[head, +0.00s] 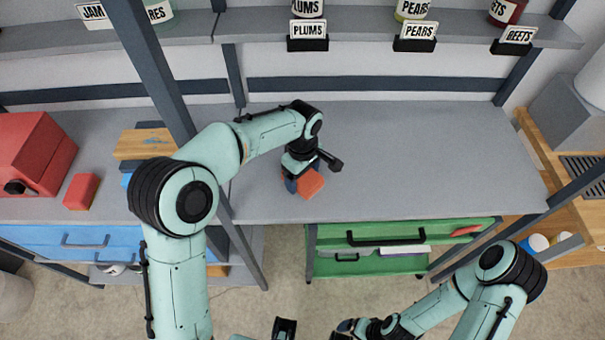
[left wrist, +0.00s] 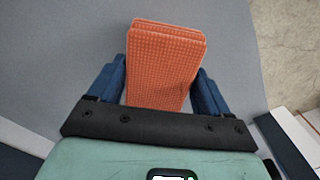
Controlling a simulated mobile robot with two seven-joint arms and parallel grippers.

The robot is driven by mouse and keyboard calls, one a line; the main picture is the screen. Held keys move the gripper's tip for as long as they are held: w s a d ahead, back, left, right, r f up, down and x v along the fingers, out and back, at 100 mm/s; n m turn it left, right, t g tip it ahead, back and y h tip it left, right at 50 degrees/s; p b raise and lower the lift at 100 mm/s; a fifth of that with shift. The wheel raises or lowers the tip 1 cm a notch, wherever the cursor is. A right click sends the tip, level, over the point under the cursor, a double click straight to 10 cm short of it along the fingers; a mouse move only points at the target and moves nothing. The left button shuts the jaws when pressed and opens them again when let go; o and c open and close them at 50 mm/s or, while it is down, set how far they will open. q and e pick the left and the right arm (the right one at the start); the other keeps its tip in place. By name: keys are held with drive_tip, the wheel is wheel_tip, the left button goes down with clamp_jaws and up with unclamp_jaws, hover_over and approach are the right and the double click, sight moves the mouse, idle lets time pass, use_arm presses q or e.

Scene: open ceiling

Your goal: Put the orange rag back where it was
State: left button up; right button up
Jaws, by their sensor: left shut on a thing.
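The orange rag (head: 309,183) is a folded, textured block at the front-left part of the grey workbench (head: 410,165). My left gripper (head: 301,182) is shut on it. In the left wrist view the rag (left wrist: 165,55) stands between the two blue fingers of the left gripper (left wrist: 160,85), its far end sticking out past them. I cannot tell whether the rag touches the bench top. My right gripper (head: 350,327) is low at the bottom of the head view, away from the bench, and its fingers do not show clearly.
A green drawer unit (head: 325,238) with small items stands under the bench. A red toolbox (head: 35,150), red block (head: 82,191) and blue drawer (head: 45,240) are left, past a dark post (head: 150,65). Labelled jars line the shelf (head: 350,27). The bench's middle and right are clear.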

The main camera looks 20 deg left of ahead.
use_arm(q)
drive_tip(key=o, duration=0.9)
drive_tip(key=shift+o, duration=0.2)
wheel_tip(320, 180, up, 12)
drive_tip(key=p, duration=0.1)
drive_tip(key=shift+p, duration=0.4)
use_arm(e)
drive_tip(key=shift+w+r, duration=0.3)
drive_tip(key=shift+r, duration=0.25)
drive_tip(key=shift+w+r, duration=0.3)
drive_tip(key=shift+r, duration=0.25)
use_arm(q)
drive_tip(key=shift+r, duration=0.1)
